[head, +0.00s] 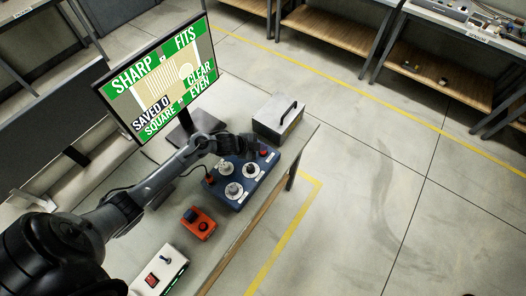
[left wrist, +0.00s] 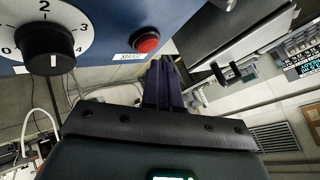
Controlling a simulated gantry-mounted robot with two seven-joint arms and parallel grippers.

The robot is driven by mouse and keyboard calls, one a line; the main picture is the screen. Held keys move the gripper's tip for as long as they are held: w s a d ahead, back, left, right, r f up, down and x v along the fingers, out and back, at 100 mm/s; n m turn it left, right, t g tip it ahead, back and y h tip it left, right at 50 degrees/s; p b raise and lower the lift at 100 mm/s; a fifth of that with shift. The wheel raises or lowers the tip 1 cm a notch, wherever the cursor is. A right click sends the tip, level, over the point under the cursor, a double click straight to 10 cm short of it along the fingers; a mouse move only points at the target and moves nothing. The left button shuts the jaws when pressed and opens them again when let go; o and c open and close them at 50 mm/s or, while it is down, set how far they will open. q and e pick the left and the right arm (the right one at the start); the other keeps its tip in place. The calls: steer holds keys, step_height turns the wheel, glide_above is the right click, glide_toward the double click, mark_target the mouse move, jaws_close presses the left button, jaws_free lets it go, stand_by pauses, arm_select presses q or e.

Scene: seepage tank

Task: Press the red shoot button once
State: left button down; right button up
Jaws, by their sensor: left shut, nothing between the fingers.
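The red shoot button (left wrist: 147,42) sits on a blue control panel (left wrist: 100,14) beside a white label that reads "SHOOT". In the head view, a red button (head: 264,153) shows at the panel's far right corner, near my left gripper (head: 256,146). In the left wrist view, my left gripper (left wrist: 163,64) is shut and empty. Its fingertips are just below and right of the button in the picture; I cannot tell whether they touch it. My right gripper is not in view.
The panel carries several dials, including a black knob (left wrist: 50,48). A monitor (head: 160,75) stands behind it, and a grey box with a handle (head: 278,117) stands beside it. An orange box (head: 198,223) and a white box (head: 160,272) are nearer on the table.

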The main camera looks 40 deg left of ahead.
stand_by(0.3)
arm_select(q)
steer(key=shift+f, duration=0.1)
steer(key=shift+f, duration=0.35)
stand_by(0.4)
steer(key=shift+f+b, duration=0.35)
steer(key=shift+r, duration=0.1)
stand_by(0.3)
steer(key=shift+r+p, duration=0.7)
steer(key=shift+p, duration=0.2)
